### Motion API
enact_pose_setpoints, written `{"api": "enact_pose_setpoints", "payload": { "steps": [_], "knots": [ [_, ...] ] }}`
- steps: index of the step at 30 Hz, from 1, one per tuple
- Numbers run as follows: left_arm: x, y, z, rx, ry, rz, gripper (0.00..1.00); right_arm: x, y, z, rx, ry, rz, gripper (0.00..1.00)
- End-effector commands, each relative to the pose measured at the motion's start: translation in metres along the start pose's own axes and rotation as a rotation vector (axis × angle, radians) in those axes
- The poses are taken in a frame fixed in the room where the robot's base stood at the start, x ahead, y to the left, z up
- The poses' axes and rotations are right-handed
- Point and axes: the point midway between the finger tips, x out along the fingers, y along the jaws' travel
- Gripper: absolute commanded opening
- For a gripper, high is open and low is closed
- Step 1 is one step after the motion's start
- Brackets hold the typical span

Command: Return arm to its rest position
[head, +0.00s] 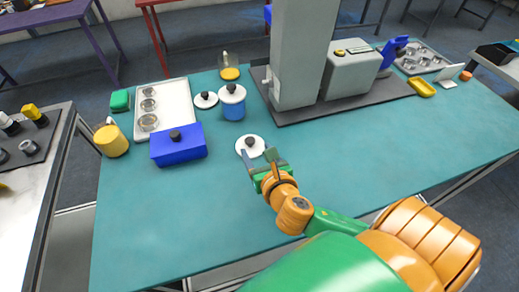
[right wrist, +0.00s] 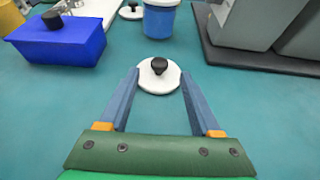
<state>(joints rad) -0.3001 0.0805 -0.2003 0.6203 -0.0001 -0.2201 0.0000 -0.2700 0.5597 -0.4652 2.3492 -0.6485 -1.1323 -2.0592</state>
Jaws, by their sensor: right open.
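My right gripper (head: 262,161) reaches over the teal table (head: 180,230) from the lower right. It is open and empty, as the right wrist view also shows, with its two blue fingers (right wrist: 160,92) spread apart. A white round lid (head: 250,146) with a black knob lies on the table just beyond the fingertips. In the right wrist view the lid (right wrist: 159,76) appears between and past the fingertips; I cannot tell whether they touch it. My left gripper is not in view.
A blue box (head: 179,149) with a black knob, a blue pot (head: 232,107), a second lid (head: 206,100) and a white tray (head: 176,95) stand to the left. A grey machine (head: 350,76) on a dark base is behind. The table's front left is clear.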

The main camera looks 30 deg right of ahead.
Motion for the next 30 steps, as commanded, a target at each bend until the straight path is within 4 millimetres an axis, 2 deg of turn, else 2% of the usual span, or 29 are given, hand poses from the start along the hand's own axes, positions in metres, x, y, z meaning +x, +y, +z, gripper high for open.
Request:
{"api": "enact_pose_setpoints", "payload": {
  "steps": [5,17,20,25,30],
  "knots": [
    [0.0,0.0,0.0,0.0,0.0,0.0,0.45,-0.015,-0.001,0.0,0.001,0.0,-0.001,0.65],
    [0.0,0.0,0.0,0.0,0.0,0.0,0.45,-0.015,-0.001,0.001,0.001,-0.001,-0.002,0.65],
    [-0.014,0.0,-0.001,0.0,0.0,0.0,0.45,-0.02,-0.001,0.013,0.002,-0.001,-0.001,0.65],
    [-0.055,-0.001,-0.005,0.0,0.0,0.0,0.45,-0.036,0.0,0.052,0.002,-0.001,-0.001,0.65],
    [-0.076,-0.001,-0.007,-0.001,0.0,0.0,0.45,-0.043,0.0,0.071,0.001,-0.001,-0.001,0.65]
  ]
}}
